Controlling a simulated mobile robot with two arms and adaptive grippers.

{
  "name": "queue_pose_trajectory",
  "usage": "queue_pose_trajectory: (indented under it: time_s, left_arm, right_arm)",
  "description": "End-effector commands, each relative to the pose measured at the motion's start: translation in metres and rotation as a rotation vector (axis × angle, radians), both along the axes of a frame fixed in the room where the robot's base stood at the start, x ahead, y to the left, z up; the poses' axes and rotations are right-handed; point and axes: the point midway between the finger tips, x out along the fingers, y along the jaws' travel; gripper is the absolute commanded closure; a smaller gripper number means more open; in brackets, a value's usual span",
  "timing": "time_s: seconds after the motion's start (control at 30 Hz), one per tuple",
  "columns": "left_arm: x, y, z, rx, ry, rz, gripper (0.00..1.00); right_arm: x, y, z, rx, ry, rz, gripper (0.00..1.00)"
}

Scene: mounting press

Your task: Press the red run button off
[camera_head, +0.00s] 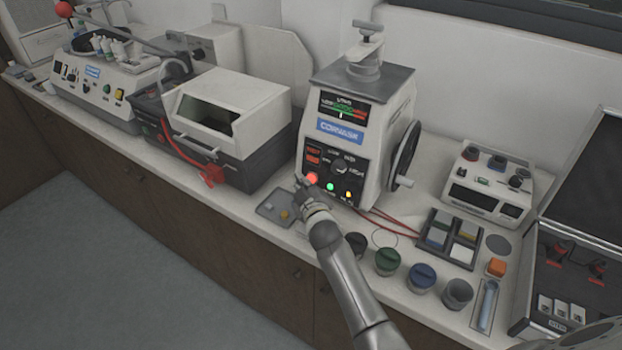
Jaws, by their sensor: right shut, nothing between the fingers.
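The mounting press (357,121) stands upright on the counter, with a dark control panel on its front. The red run button (312,178) is a lit red spot at the lower left of that panel, left of a green light (330,187) and a yellow light (348,194). My right gripper (301,184) is shut and empty, with its tip just below and left of the red button. I cannot tell whether the tip touches the button. My left gripper is not in view.
A small grey tray (273,205) lies left of my right gripper. Several jars, including a green-lidded one (388,257), stand right of my forearm. A boxy machine (228,108) is to the left, and a control box (488,181) and open case (553,283) are to the right.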

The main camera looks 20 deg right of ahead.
Motion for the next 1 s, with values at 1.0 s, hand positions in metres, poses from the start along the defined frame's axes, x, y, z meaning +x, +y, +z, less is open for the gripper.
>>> queue_pose_trajectory:
  time_s: [1.0]
  left_arm:
    - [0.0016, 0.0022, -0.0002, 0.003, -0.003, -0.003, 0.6]
  right_arm:
    - [0.0041, -0.0057, -0.0009, 0.0, 0.0, 0.0, 1.0]
